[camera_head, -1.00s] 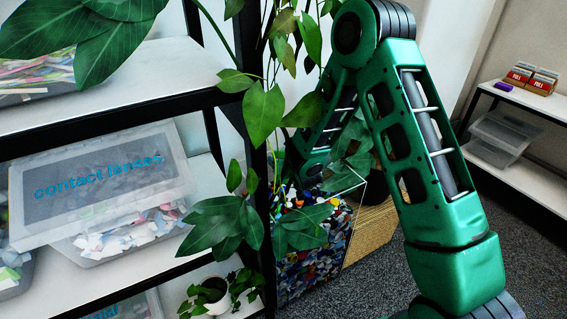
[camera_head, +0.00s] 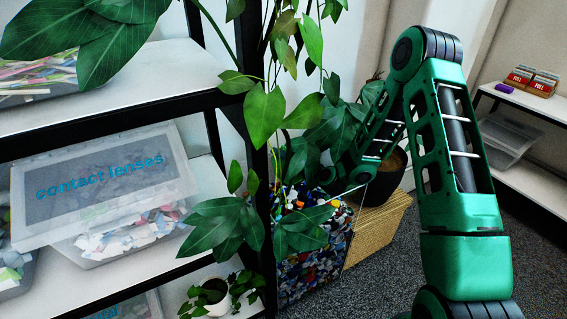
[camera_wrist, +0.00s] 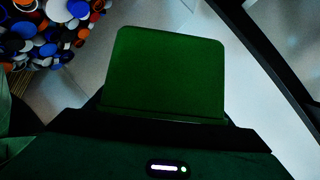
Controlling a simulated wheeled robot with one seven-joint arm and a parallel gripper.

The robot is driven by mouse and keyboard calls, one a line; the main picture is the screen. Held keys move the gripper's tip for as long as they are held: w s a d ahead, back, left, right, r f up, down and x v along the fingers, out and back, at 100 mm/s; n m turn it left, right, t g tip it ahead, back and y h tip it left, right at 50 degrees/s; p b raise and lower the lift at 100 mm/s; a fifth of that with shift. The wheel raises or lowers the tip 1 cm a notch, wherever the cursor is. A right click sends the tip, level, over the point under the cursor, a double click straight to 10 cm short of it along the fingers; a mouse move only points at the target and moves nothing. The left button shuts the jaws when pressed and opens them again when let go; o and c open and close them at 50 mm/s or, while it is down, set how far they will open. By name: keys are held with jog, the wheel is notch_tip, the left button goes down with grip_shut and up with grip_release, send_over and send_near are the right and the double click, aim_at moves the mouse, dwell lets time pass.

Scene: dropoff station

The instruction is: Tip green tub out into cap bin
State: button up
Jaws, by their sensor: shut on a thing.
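The cap bin (camera_head: 312,272) is a clear-walled bin full of many-coloured caps, standing on the floor behind the shelf post in the head view. Some of the caps also show at the top left of the wrist view. The green tub (camera_wrist: 165,72) fills the middle of the wrist view as a plain green face; its opening and contents cannot be seen. My gripper (camera_wrist: 165,118) is shut on the tub. In this view the tub is to the right of the caps, over a pale surface. In the head view leaves hide my gripper and the tub.
A shelf (camera_head: 120,105) on the left holds a contact lenses box (camera_head: 100,185). Plant leaves (camera_head: 215,225) hang around its post, in front of the bin. A woven box (camera_head: 378,232) and a dark plant pot (camera_head: 392,190) stand right of the bin. Carpet is clear in front.

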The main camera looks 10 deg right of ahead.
jog(key=m, duration=0.1)
jog(key=d+m+t+y, duration=0.1)
jog(key=shift+f+m, duration=0.2)
jog(key=shift+m, duration=0.1)
jog(key=shift+d+r+m+y, duration=0.1)
jog(key=shift+d+m+y, duration=0.1)
jog(key=shift+m+y, duration=0.25)
jog(key=m+t, duration=0.1)
jog(key=d+r+m+y, duration=0.1)
jog(key=m, duration=0.1)
jog(key=shift+d+t, duration=0.2)
jog(key=shift+t, duration=0.2)
jog(key=d+m+t, duration=0.1)
jog(key=m, duration=0.1)
jog(key=d+r+m+t, duration=0.1)
jog(key=m, duration=0.1)
jog(key=shift+m+y, duration=0.25)
jog(key=shift+m, duration=0.1)
notch_tip(320, 180, up, 9)
jog(key=shift+s, duration=0.1)
